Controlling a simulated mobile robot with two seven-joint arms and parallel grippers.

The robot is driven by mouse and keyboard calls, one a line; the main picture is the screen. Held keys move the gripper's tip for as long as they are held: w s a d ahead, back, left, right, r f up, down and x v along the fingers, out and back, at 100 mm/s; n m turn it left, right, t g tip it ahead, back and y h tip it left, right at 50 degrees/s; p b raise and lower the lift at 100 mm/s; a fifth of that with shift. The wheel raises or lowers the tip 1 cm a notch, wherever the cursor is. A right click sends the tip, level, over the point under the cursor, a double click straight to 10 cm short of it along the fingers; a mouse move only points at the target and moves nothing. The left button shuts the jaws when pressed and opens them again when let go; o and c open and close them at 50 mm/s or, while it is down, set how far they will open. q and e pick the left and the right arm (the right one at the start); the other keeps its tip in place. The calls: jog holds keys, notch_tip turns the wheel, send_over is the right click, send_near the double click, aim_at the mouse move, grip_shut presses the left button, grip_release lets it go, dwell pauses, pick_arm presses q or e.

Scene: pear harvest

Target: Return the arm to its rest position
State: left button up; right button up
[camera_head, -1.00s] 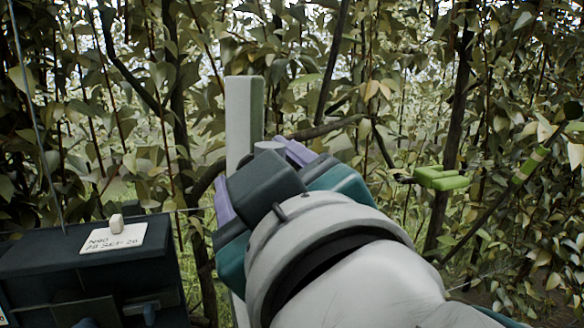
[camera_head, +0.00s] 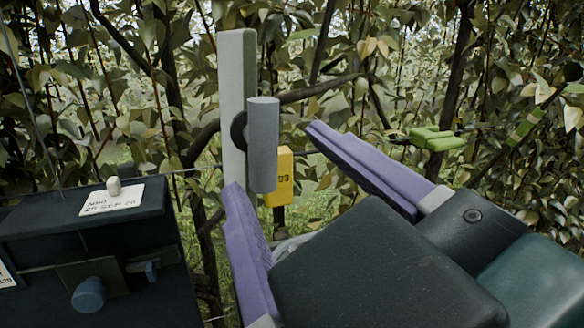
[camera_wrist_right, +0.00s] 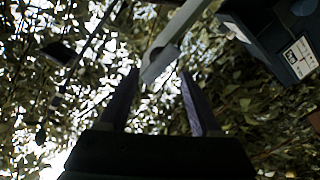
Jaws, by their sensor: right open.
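My right gripper (camera_head: 275,165) is large in the head view, close to the camera. Its two purple fingers are spread wide and nothing is held between them. In the head view a grey cylinder (camera_head: 263,145) on a pale post (camera_head: 233,100) shows beyond the gap between the fingers. The right wrist view shows the same open fingers (camera_wrist_right: 158,82), with a pale bar (camera_wrist_right: 165,55) beyond their tips. I cannot tell how far the fingers are from the post. My left gripper is not in view.
A dark box (camera_head: 150,222) with a white handwritten label (camera_head: 112,200) and a blue knob (camera_head: 88,295) stands at the left. A yellow numbered tag (camera_head: 280,175) hangs behind the cylinder. A green clip-like object (camera_head: 436,139) is on a branch at the right. Dense foliage fills the background.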

jog(key=shift+d+f, duration=0.15)
jog(key=shift+d, duration=0.15)
jog(key=d+f+m+g+h+p, duration=0.2)
jog(key=d+f+m+g+h, duration=0.15)
jog(key=d, duration=0.25)
jog(key=s+d+f+m+g+h+p, duration=0.2)
jog(key=s+d+f+m+g+p, duration=0.1)
jog(key=s+d+f+g, duration=0.7)
jog(key=s+d+m, duration=0.1)
jog(key=s+d, duration=0.1)
jog(key=s, duration=0.1)
jog(key=shift+s+f+m, duration=0.2)
jog(key=shift+s+m, duration=0.05)
jog(key=shift+m, duration=0.1)
jog(key=shift+h, duration=0.25)
jog(key=shift+a, duration=0.1)
